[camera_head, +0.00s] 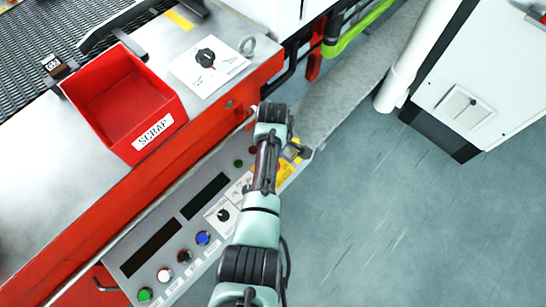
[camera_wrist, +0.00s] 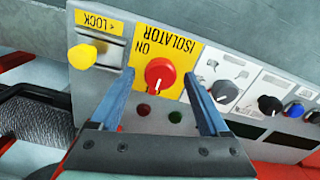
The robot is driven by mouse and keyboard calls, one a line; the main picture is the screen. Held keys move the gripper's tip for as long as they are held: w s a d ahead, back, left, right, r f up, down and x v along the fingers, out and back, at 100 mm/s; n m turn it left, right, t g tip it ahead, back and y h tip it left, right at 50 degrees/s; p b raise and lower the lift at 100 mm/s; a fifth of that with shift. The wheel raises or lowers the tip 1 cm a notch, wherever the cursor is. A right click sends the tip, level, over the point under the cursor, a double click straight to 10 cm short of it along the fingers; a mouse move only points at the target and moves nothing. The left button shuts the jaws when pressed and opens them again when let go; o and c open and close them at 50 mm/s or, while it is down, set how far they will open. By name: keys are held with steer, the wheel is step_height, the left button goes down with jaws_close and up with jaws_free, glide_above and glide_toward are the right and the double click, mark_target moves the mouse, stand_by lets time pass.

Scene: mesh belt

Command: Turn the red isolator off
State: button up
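The red isolator knob (camera_wrist: 160,74) sits on a yellow plate (camera_wrist: 178,50) marked ISOLATOR and ON, which appears upside down in the wrist view. A white mark on the knob points toward the bottom of that picture, away from the ON label. My gripper (camera_wrist: 160,78) is open, with one blue-grey finger on each side of the knob. Gaps show between the fingers and the knob; I cannot tell the depth between them. In the head view, part of the yellow plate (camera_head: 287,170) shows beside my arm, which hides much of that panel end.
The panel also carries several coloured buttons (camera_head: 203,238). A red SCRAP bin (camera_head: 127,105) stands on the machine top.

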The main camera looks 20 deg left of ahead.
step_height(320, 180, up, 13)
steer(key=p, duration=0.1)
steer(key=shift+p, duration=0.4)
stand_by(0.6)
